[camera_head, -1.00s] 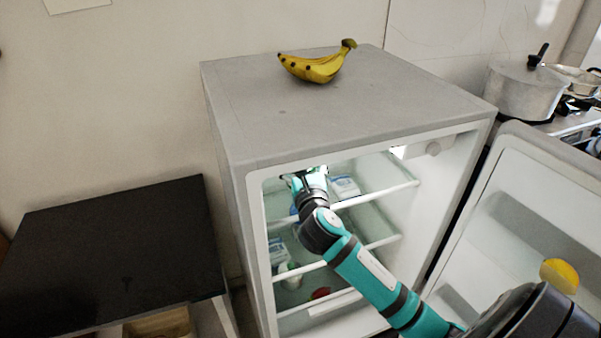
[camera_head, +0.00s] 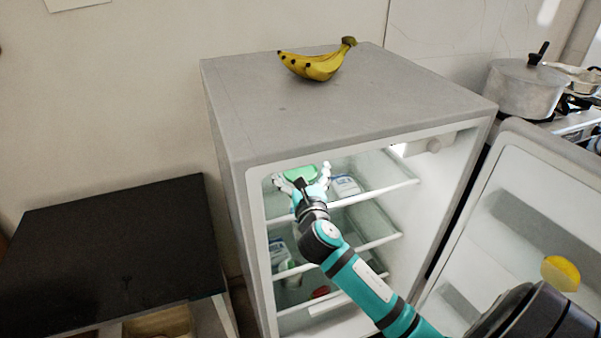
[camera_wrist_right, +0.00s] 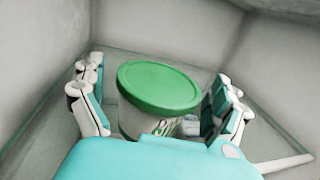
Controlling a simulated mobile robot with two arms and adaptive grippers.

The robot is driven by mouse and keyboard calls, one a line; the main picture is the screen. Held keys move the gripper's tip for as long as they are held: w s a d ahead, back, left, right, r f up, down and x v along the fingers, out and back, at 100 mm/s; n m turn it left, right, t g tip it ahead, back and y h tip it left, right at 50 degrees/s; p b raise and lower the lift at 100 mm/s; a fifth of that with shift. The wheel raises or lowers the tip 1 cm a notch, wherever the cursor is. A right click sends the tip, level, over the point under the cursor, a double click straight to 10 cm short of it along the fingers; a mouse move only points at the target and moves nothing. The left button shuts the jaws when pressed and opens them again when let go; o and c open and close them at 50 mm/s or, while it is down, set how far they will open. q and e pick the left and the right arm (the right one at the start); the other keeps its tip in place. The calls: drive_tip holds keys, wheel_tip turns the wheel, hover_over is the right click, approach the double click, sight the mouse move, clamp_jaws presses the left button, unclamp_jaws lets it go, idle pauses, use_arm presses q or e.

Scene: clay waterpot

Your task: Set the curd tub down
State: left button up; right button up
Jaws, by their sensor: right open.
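The curd tub, white with a green lid (camera_wrist_right: 158,88), stands on the fridge's top shelf between the spread fingers of my right gripper (camera_wrist_right: 160,105). Its green lid also shows in the head view (camera_head: 300,173), just beyond the fingers. My right gripper (camera_head: 301,182) is open inside the fridge, with a finger on each side of the tub and visible gaps. The tub's lower part is hidden by my gripper's palm in the wrist view. My left gripper is not in view.
The fridge (camera_head: 340,105) stands open, its door (camera_head: 530,210) swung right with a yellow fruit (camera_head: 560,273) on it. A white carton (camera_head: 345,187) sits right of my gripper on the top shelf. Bananas (camera_head: 318,63) lie on top. Fridge walls are close around.

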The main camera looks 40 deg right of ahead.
drive_tip(key=shift+r, duration=0.15)
drive_tip(key=b+v, duration=0.1)
drive_tip(key=v, duration=1.1)
